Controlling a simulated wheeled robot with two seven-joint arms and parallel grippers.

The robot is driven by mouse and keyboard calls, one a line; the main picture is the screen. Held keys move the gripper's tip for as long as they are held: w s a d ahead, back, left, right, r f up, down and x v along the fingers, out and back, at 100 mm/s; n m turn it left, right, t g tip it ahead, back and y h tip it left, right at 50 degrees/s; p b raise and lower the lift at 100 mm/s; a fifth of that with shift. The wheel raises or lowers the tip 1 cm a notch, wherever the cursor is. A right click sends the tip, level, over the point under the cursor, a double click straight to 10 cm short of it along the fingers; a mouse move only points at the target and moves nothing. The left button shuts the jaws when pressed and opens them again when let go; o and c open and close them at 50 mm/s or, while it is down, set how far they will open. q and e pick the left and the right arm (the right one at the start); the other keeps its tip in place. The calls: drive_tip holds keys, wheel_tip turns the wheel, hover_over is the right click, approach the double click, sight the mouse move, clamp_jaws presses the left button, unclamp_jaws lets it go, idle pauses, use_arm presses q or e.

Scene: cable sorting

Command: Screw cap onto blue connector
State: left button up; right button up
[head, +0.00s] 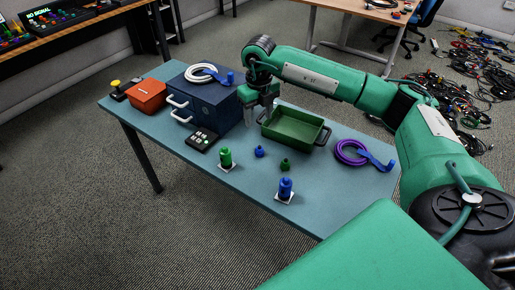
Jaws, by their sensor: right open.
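The blue connector (285,188) stands upright on a small white base near the table's front edge. A small blue cap-like piece (259,151) sits on the table behind it and to its left. A similar green piece (285,164) sits just behind the blue connector. A green connector (226,158) stands on another white base to the left. My right gripper (260,112) hangs open between the blue drawer box and the green tray, behind the small blue piece and apart from it. Nothing shows between its fingers. My left gripper is out of view.
A green tray (323,131) stands behind the small pieces. A purple cable coil (347,153) lies at right. The blue drawer box (208,112) carries a white cable coil (199,73). A button box (201,140) and red bin (147,96) are left. The table's right front is clear.

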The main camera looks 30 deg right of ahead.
sight(260, 147)
idle(0.3)
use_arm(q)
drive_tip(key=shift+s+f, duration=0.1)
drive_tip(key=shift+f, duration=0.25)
use_arm(e)
wheel_tip(260, 147, down, 8)
drive_tip(key=shift+f, duration=0.25)
drive_tip(key=shift+s+f, duration=0.1)
drive_tip(key=shift+f, duration=0.2)
wheel_tip(260, 147, down, 5)
drive_tip(key=shift+s+r+p, duration=0.15)
drive_tip(key=shift+r+p, duration=0.05)
drive_tip(key=shift+p, duration=0.2)
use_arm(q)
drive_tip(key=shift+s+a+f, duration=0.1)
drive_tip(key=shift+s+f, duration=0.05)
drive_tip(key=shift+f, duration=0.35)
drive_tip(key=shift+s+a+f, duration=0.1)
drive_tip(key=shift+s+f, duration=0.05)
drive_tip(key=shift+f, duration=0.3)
use_arm(e)
drive_tip(key=shift+c, duration=0.6)
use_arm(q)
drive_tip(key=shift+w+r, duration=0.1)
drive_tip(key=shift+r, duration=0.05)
use_arm(e)
drive_tip(key=c, duration=0.9)
